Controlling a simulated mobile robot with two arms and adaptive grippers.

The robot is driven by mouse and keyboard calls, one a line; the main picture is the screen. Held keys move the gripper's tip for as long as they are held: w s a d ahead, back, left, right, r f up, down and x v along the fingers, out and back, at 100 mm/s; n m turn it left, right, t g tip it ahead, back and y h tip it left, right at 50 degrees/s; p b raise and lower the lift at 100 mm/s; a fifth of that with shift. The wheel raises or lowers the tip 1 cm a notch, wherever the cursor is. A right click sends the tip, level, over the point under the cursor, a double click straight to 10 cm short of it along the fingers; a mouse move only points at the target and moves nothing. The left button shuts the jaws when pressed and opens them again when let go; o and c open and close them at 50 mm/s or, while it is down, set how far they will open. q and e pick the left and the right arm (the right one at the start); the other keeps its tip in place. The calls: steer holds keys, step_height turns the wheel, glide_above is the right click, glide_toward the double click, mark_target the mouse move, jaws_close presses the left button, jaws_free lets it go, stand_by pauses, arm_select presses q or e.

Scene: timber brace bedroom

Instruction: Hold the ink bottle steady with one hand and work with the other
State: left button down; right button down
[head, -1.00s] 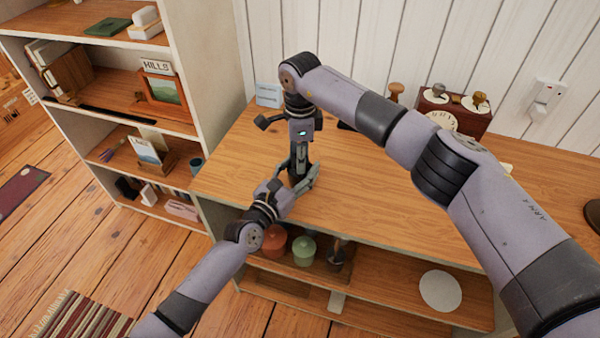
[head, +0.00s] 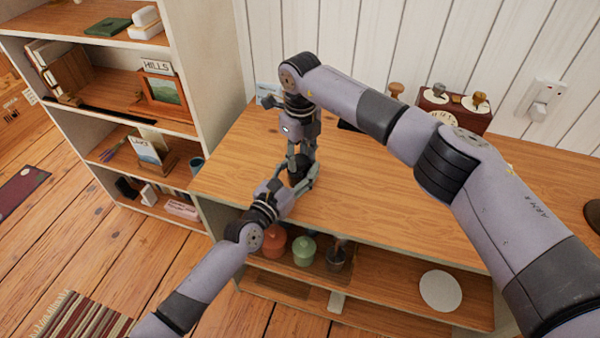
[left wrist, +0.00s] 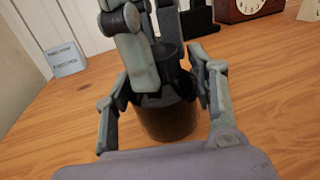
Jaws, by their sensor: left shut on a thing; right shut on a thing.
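The dark ink bottle (head: 299,172) stands upright on the wooden worktop near its front left part, mostly hidden by my grippers. In the left wrist view its dark brown body (left wrist: 168,120) is plainer, with a black cap (left wrist: 170,55) on top. My left gripper (head: 303,184) is shut on the bottle's body, one finger on each side. My right gripper (head: 301,160) comes down from above and is shut at the cap; its fingers (left wrist: 160,62) cover part of it in the left wrist view.
A box with a clock and stamps (head: 455,108) stands at the back of the worktop. A pale blue card (left wrist: 66,60) stands behind the bottle. Jars (head: 304,250) sit on the shelf below. A bookcase (head: 185,75) stands left. The worktop's middle is clear.

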steer(key=c, duration=1.1)
jaws_free()
steer(key=shift+r, duration=2.25)
steer(key=shift+c, duration=0.4)
step_height(320, 180, up, 4)
steer(key=n, duration=0.5)
steer(key=shift+f, duration=0.25)
